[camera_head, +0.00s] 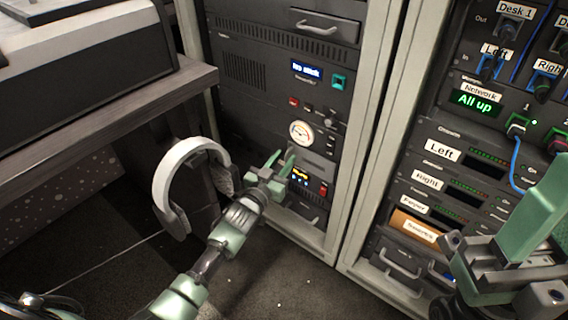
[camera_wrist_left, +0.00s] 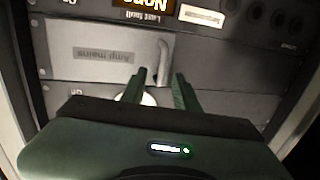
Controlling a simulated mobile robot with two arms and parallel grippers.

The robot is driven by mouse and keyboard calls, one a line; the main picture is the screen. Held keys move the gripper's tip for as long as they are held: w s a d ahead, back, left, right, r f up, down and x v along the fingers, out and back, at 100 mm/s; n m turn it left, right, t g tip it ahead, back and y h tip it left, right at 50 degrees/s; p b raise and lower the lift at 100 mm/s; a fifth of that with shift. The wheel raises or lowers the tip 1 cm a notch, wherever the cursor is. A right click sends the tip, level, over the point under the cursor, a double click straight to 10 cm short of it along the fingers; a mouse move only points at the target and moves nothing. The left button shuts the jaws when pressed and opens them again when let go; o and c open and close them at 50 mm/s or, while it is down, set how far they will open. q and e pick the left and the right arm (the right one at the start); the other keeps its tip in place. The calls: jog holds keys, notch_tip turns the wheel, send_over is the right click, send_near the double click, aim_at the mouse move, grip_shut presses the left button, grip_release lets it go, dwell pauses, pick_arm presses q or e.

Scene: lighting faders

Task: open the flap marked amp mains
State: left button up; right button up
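The flap marked Amp mains (camera_wrist_left: 95,52) is a light grey panel, shown upside down in the left wrist view. It looks shut, flush with the rack. A pale bar handle (camera_wrist_left: 163,50) is on its right side in that view. In the head view the flap (camera_head: 318,160) is partly behind my left gripper. My left gripper (camera_head: 282,157) is open, its two green fingers apart and pointing at the flap. In the wrist view the fingertips (camera_wrist_left: 159,76) are close to the handle's end; contact cannot be told. My right gripper (camera_head: 510,255) is at the lower right, partly cut off.
A lit display (camera_head: 299,176) and red switch (camera_head: 323,189) sit below the flap, a round gauge (camera_head: 301,133) above it. White headphones (camera_head: 188,160) hang beside the desk (camera_head: 110,105), left of my left arm. Another rack (camera_head: 450,150) with labels and cables stands right.

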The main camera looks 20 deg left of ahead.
pick_arm(q)
jog(key=shift+w, duration=0.35)
grip_shut()
dwell(1.2)
